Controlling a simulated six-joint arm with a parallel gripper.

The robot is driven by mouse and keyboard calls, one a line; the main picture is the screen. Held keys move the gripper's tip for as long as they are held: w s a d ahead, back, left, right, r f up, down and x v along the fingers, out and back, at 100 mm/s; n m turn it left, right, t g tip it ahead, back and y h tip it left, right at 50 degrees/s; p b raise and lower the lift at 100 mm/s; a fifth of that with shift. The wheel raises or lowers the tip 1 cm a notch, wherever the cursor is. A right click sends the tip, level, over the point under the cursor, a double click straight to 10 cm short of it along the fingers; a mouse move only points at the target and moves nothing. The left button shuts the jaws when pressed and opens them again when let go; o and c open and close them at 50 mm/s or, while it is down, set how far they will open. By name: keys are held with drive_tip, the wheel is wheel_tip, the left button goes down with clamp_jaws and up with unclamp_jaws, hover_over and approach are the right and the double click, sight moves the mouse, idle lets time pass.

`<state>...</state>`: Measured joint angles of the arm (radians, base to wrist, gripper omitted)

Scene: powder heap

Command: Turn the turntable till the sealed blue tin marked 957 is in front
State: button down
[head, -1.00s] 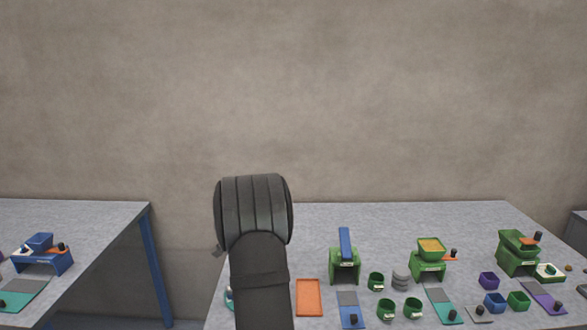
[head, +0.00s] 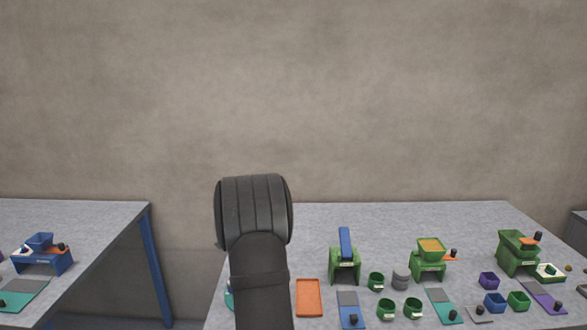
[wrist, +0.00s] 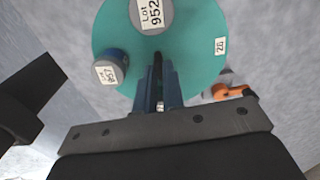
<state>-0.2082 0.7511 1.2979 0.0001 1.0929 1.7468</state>
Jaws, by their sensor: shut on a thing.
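The teal turntable (wrist: 195,60) fills the upper middle of the wrist view; in the head view only a sliver of it (head: 229,300) shows left of my arm. The tin marked 957 (wrist: 110,66), blue-sided with a grey top, stands on its left part in the wrist view. A grey-topped tin labelled Lot 952 (wrist: 150,14) is cut off by the top edge. My gripper (wrist: 158,75) is over the turntable, its fingers shut on a narrow dark peg, mostly hidden between them. In the head view my arm hides the gripper and the tins.
A white label (wrist: 220,46) is on the turntable's right side. An orange and dark part (wrist: 233,91) lies close to its lower right. In the head view an orange tray (head: 309,297), green stands and several small cups stand right of my arm.

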drive_tip(key=shift+w+r, duration=0.1)
drive_tip(key=c, duration=1.7)
unclamp_jaws()
drive_tip(key=shift+r, duration=3.65)
drive_tip(key=shift+f, duration=0.1)
wheel_tip(320, 180, down, 8)
drive_tip(key=shift+r, duration=0.2)
drive_tip(key=shift+r+n, duration=0.15)
drive_tip(key=shift+n, duration=0.45)
